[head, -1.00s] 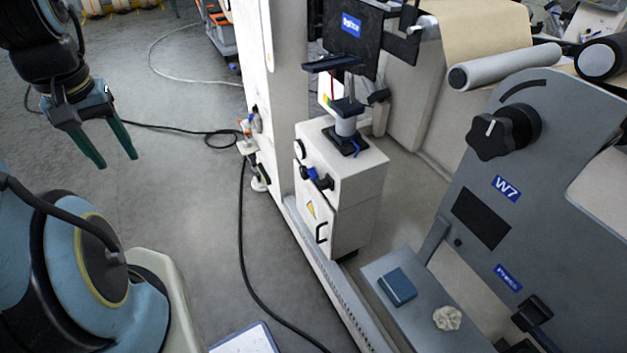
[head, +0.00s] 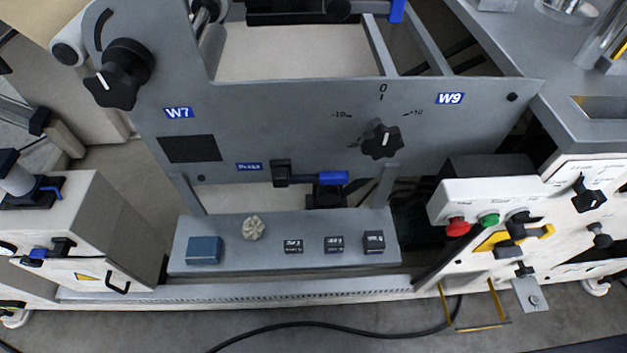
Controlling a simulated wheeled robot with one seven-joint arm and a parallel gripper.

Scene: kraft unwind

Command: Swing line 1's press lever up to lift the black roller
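The press lever (head: 308,177) is on the grey machine panel (head: 250,125), right of a small blue label that seems to read Press. It has a black pivot block at its left end and a blue grip (head: 333,177) at its right, and it lies about level. A dark cylindrical part (head: 290,15), perhaps the black roller, is at the top edge behind the panel and partly cut off. I cannot tell whether it touches anything. My gripper is out of view.
A black knob (head: 118,75) is by W7 and a star knob (head: 381,140) is below W9. A grey shelf (head: 280,258) below holds a blue box (head: 204,250), a crumpled lump (head: 253,228) and small black blocks. A button box (head: 480,205) stands right. A cable (head: 330,325) crosses the floor.

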